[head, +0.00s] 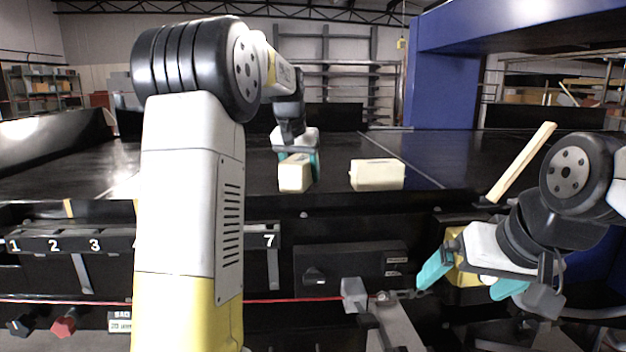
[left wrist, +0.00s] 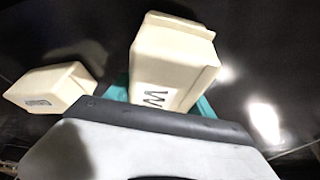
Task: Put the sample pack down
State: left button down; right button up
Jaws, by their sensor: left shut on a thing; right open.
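A cream sample pack (head: 294,174) is held in my left gripper (head: 299,160) at the dark conveyor's front part, in the middle of the head view. In the left wrist view the pack (left wrist: 168,62) stands out from between the teal fingers and bears a dark marking. I cannot tell whether it touches the belt. A second cream pack (head: 377,174) lies on the belt just right of it, apart from it; it also shows in the left wrist view (left wrist: 50,88). My right gripper (head: 470,280) is open and empty, low at the right, in front of the conveyor.
The dark conveyor belt (head: 340,145) has clear room behind the packs. A blue detector housing (head: 442,90) rises at the back right. A wooden paddle (head: 522,162) stands tilted at the right.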

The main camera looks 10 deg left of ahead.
pick_arm(q)
jog(key=shift+f, duration=0.85)
jog(key=shift+f, duration=0.1)
jog(key=shift+c, duration=1.8)
grip_release()
